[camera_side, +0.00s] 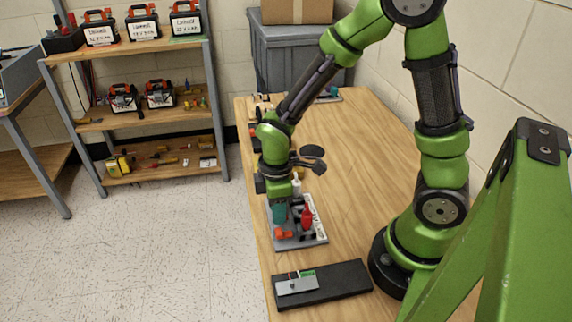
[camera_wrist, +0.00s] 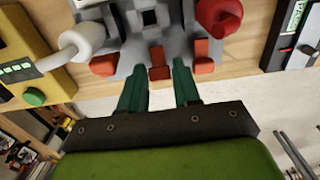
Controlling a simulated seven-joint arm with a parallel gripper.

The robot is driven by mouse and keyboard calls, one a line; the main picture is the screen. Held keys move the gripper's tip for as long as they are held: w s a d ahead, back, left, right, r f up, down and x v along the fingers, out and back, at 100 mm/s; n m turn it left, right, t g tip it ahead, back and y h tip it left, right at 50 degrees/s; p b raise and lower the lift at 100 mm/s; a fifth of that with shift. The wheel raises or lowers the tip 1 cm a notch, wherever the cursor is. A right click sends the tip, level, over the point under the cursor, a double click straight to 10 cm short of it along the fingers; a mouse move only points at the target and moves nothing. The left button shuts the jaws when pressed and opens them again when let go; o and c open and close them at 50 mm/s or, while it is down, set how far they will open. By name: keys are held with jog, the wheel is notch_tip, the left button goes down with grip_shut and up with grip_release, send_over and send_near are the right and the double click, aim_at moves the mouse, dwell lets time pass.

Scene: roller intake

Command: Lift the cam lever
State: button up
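My gripper (camera_wrist: 158,64) has two teal fingers that are apart, with a clear gap between them. It points down at a grey fixture plate (camera_side: 310,239) on the wooden table. In the wrist view a small orange-red block (camera_wrist: 158,73) shows in the gap; I cannot tell whether a finger touches it. A red rounded handle (camera_wrist: 219,14) stands to the right of the fingers, and a white rounded lever (camera_wrist: 80,43) to the left. The red handle also shows in the side view (camera_side: 306,218). I cannot tell for certain which part is the cam lever.
A black tray (camera_side: 345,280) with a grey device (camera_side: 297,284) lies nearer the camera on the table (camera_side: 350,160). A yellow box with a green button (camera_wrist: 33,97) sits left in the wrist view. Shelves and a grey bin (camera_side: 290,55) stand behind. The table's middle is largely bare.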

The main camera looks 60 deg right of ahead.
jog(key=c, duration=0.4)
jog(key=shift+s+d+r, duration=0.3)
jog(key=shift+s+r, duration=0.05)
jog(key=shift+c, duration=0.2)
jog(key=shift+s+d, duration=0.3)
jog(key=shift+s+d+r, duration=0.1)
jog(key=shift+s+d, duration=0.05)
dwell(0.3)
jog(key=o, duration=0.5)
